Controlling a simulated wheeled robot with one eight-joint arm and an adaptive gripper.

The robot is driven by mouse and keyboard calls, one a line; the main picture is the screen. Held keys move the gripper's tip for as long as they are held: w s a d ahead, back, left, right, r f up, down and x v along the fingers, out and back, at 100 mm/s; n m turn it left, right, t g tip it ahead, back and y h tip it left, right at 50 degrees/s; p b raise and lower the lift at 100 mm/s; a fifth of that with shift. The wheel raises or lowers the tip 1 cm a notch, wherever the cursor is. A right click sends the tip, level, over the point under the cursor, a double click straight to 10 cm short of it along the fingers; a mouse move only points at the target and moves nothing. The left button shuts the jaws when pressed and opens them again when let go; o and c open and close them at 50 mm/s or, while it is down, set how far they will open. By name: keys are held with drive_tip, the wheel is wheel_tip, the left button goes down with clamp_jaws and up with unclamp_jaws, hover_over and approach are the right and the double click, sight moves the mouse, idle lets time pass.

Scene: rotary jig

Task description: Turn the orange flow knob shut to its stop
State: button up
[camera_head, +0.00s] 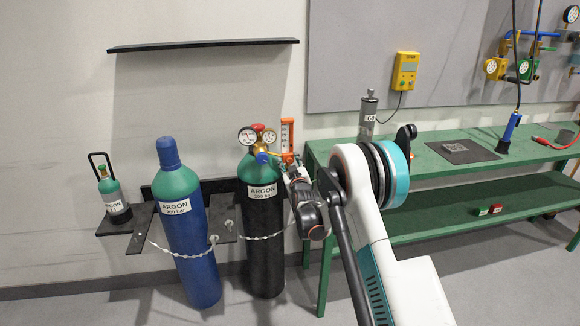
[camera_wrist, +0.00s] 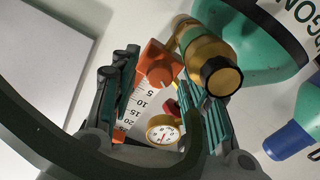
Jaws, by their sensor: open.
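The orange flow knob (camera_wrist: 154,60) shows in the wrist view as a faceted orange part at the end of the flowmeter's white scale (camera_wrist: 142,100). In the head view the orange flowmeter (camera_head: 287,132) stands upright beside the regulator on the black argon cylinder (camera_head: 263,225). My gripper (camera_wrist: 158,72) is open, with one finger on each side of the knob and scale in the wrist view. Whether a finger touches the knob cannot be told. In the head view my gripper (camera_head: 293,172) is just below the flowmeter, and the arm partly hides that area.
A brass regulator body (camera_wrist: 208,60) with a black end and a gauge (camera_wrist: 163,132) sit close to the right finger. A chained blue argon cylinder (camera_head: 185,240) stands at left. A green workbench (camera_head: 440,180) is at right, and a black shelf (camera_head: 200,45) is above.

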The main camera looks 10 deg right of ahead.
clamp_jaws()
drive_tip(key=shift+m, duration=0.4)
drive_tip(key=m, duration=0.4)
drive_tip(key=shift+m, duration=0.3)
drive_tip(key=m, duration=0.4)
drive_tip(key=shift+m, duration=0.3)
idle(0.4)
